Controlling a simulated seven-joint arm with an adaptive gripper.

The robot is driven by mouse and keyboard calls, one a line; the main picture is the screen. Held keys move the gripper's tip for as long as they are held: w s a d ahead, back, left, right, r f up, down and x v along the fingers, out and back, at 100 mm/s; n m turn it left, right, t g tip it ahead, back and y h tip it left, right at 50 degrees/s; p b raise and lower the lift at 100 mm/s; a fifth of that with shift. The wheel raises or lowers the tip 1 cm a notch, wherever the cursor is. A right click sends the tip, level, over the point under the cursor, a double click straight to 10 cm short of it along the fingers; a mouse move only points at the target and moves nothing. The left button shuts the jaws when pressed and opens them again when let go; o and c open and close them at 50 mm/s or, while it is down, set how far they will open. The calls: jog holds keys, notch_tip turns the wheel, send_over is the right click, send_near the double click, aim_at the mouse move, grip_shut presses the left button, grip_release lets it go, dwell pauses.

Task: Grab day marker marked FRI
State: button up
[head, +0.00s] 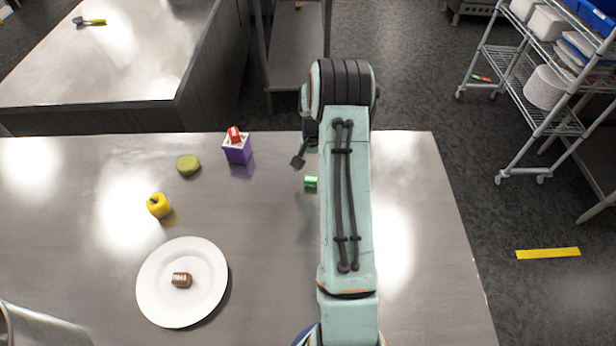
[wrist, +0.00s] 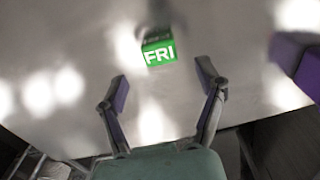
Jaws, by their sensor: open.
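The green FRI marker (head: 311,183) is a small block on the steel table, just left of my arm in the head view. In the wrist view the FRI marker (wrist: 159,54) shows its white letters, ahead of and between the fingertips, apart from them. My gripper (wrist: 163,87) is open and empty, its two purple-padded fingers spread wide. In the head view one dark finger of my gripper (head: 299,159) shows above and left of the marker; the rest is hidden behind my arm.
A purple box (head: 237,151) with a red block on top stands left of the gripper; its edge shows in the wrist view (wrist: 300,65). A green item (head: 188,165), a yellow pepper (head: 159,206) and a white plate (head: 156,302) with a brown block (head: 181,280) lie further left.

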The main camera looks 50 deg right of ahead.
aim_at(311, 177)
notch_tip(311, 177, down, 4)
jog(key=shift+f, duration=0.15)
jog(key=c, duration=1)
jog(key=shift+c, duration=0.2)
